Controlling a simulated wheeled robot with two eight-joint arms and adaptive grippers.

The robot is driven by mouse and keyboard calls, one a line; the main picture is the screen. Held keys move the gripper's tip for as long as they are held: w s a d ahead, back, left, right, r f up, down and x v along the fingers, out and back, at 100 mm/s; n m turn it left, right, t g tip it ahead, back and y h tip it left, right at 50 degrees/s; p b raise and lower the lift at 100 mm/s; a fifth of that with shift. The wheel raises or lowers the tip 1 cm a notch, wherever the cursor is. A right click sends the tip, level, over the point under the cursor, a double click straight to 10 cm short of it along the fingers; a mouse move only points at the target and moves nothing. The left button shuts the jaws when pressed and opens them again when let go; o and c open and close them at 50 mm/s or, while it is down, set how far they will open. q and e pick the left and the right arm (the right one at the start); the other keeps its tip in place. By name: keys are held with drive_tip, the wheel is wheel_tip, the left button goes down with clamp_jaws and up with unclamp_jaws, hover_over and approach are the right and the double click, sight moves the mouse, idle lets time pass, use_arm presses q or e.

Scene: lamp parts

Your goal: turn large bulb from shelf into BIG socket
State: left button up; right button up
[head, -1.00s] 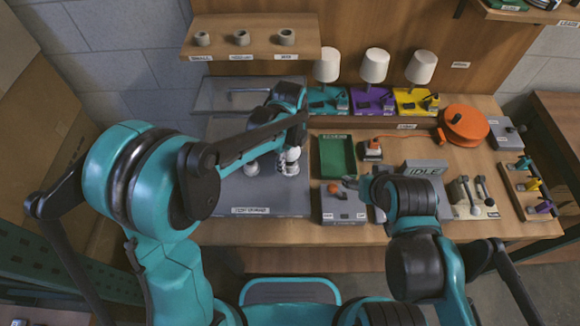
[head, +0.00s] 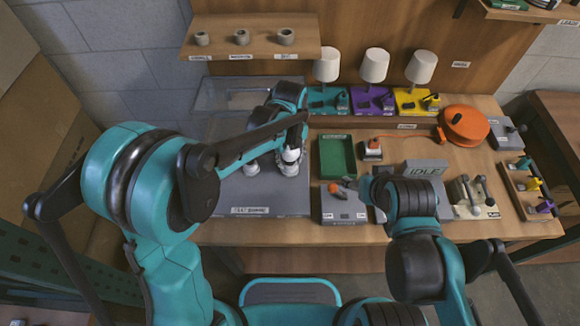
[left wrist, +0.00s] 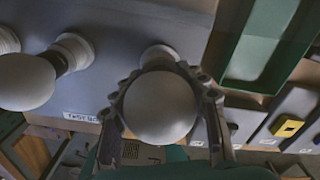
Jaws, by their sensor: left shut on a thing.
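A large white round bulb (left wrist: 162,107) sits between the dark fingers of my left gripper (left wrist: 165,118), which is shut on it. In the head view the left gripper (head: 290,157) holds the bulb over a pale socket (head: 288,169) on the grey board (head: 240,198). The rim of a socket (left wrist: 158,55) shows just behind the bulb in the left wrist view; how deep the bulb sits is hidden. No size label on the socket is readable. My right gripper (head: 347,184) is by a small orange-tipped thing (head: 337,191); its jaws are too small to tell.
Another white bulb (left wrist: 25,82) stands close by on the board. A shelf (head: 250,50) with several grey ring holders is above. A green tray (head: 337,157), three lamps on coloured bases, an orange cable reel (head: 466,125) and an IDLE display (head: 425,169) lie to the right.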

use_arm(q)
drive_tip(key=shift+f+m, duration=0.1)
drive_tip(key=shift+m, duration=0.6)
drive_tip(key=o, duration=1.1)
wheel_tip(320, 180, up, 12)
drive_tip(key=shift+r, duration=0.1)
